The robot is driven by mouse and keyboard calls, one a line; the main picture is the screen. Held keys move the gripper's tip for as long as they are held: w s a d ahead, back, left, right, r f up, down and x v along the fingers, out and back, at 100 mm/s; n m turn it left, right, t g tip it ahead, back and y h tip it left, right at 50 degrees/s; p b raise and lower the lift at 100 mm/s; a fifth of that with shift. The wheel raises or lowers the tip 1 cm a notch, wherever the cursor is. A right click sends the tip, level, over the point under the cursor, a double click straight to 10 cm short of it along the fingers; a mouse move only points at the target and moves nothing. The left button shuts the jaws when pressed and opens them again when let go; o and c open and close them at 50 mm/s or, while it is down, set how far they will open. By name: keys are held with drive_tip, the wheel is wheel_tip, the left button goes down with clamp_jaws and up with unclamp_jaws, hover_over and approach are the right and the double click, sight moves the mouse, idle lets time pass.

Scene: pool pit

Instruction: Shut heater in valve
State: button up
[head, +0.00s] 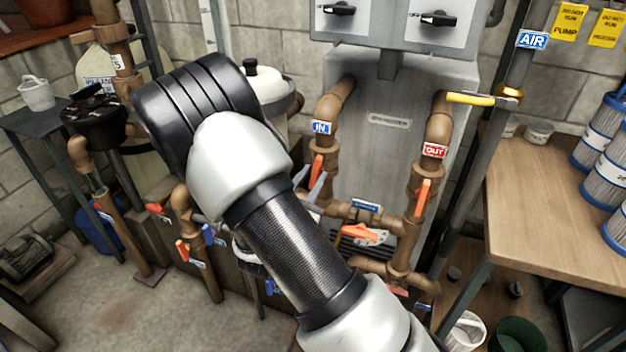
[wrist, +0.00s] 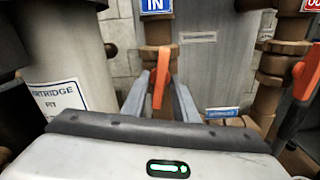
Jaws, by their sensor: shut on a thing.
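The heater in valve is on the brown pipe under the blue IN label (head: 321,128). Its orange handle (head: 317,167) stands roughly in line with the vertical pipe. In the wrist view the orange handle (wrist: 163,72) stands nearly upright, leaning slightly, between the two grey fingers. My gripper (wrist: 160,92) is shut on this handle. In the head view my gripper (head: 311,182) shows only as grey fingers at the handle's lower end. My arm hides the rest of it. The valve body is partly hidden behind the handle and fingers.
The OUT pipe, with its red label (head: 434,150) and orange handle (head: 422,196), stands to the right. A horizontal pipe with a blue tag (head: 366,206) and another orange handle (head: 360,232) lies below. A wooden bench (head: 550,200) is at far right.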

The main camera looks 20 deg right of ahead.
drive_tip(key=m+b, duration=0.3)
drive_tip(key=shift+f+m, duration=0.3)
drive_tip(key=m, duration=0.3)
drive_tip(key=shift+r, duration=0.3)
drive_tip(key=m, duration=0.5)
drive_tip(key=shift+m, duration=0.3)
drive_tip(key=m, duration=0.3)
drive_tip(key=shift+m, duration=0.4)
clamp_jaws()
drive_tip(key=o, duration=0.8)
unclamp_jaws()
drive_tip(key=shift+c, duration=0.2)
drive_tip(key=v, duration=0.7)
